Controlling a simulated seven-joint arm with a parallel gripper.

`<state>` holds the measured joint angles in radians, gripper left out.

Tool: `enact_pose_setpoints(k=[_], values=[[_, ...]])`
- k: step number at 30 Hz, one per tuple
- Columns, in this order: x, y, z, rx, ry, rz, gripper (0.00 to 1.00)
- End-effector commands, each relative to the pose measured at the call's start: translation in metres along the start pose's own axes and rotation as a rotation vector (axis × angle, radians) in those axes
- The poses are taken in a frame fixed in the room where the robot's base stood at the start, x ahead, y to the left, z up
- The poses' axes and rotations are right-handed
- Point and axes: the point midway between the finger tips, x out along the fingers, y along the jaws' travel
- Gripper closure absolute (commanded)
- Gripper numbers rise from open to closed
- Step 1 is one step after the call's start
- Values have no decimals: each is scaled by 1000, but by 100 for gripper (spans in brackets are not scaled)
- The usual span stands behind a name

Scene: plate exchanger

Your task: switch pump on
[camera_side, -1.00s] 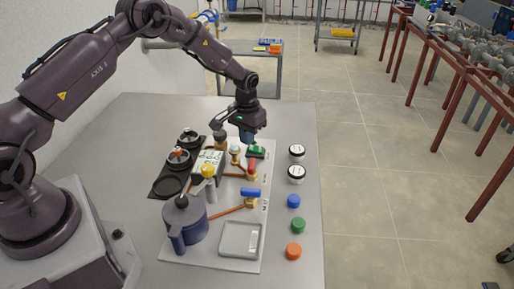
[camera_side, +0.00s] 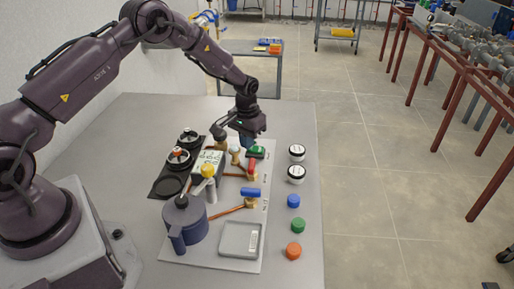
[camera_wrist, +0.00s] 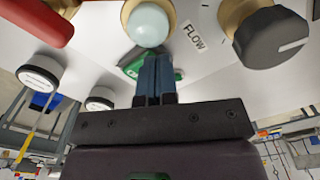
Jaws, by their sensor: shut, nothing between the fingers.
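The pump switch, a green rocker with white lettering (camera_wrist: 135,66), is on the white panel (camera_side: 236,265). In the side view the green switch (camera_side: 257,153) shows just below my gripper (camera_side: 248,139). In the wrist view my gripper (camera_wrist: 157,62) is shut and empty, its blue fingertips together in front of the switch and partly hiding it. I cannot tell whether the tips touch it. A pale dome lamp (camera_wrist: 149,25) sits beside the switch; it also shows in the side view (camera_side: 235,153).
A dark knob (camera_wrist: 272,38) marked FLOW and a red handle (camera_wrist: 35,20) flank the lamp. White-topped jars (camera_side: 297,152) and coloured caps (camera_side: 293,201) stand right of the panel. A blue-grey pump body (camera_side: 184,222) and a display box (camera_side: 207,161) are on it.

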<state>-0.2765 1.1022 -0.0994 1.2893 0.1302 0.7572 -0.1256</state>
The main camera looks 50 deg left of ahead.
Motion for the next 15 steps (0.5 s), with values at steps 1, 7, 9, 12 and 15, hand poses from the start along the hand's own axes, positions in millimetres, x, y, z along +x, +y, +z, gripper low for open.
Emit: enact_pose_setpoints(k=[1,7,9,12,15], values=[[1,0,0,1,1,1,100],[4,1,0,1,1,1,100],[3,1,0,1,2,1,100],[-1,1,-1,1,3,1,100],[-9,1,-1,1,3,1,100]])
